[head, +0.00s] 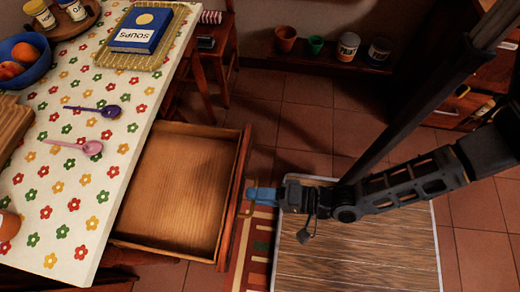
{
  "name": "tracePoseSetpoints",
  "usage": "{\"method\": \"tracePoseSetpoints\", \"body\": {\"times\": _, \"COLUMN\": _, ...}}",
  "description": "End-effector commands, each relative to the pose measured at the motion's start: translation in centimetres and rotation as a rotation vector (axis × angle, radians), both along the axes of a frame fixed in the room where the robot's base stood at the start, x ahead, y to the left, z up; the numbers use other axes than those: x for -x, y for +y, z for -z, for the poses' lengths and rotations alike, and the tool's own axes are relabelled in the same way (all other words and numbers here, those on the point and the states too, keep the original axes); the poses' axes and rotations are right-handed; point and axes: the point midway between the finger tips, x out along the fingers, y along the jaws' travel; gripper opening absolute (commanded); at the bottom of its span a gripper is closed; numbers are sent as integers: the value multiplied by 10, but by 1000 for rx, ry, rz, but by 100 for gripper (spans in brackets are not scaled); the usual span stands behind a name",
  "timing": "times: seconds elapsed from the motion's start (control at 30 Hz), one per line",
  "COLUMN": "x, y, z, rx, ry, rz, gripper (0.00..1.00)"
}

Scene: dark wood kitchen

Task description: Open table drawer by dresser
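The wooden table drawer (180,185) is pulled far out from under the table with the flowered cloth (35,170). Its inside is bare wood and looks empty. Its front panel (236,190) faces right. My gripper (254,193), with blue fingers, is at the brass-coloured drawer handle (248,211) on that panel and appears shut on it. The fingers hide part of the handle, and the exact grip is hard to see from above.
A blue book (141,28), a fruit bowl (24,62) and two spoons lie on the table. A wooden chair (215,60) stands beyond the drawer. A low shelf with pots (330,58) is at the back.

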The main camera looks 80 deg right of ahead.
Motion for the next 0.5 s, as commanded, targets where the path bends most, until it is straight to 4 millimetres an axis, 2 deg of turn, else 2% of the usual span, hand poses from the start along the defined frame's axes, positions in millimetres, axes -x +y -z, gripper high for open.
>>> {"method": "tracePoseSetpoints", "body": {"times": 0.17, "x": 5, "y": 0, "z": -1, "rx": 0, "ry": 1, "rz": 0, "gripper": 36}}
{"method": "tracePoseSetpoints", "body": {"times": 0.5, "x": 56, "y": 0, "z": -10, "rx": 1, "ry": 3, "rz": 0, "gripper": 36}}
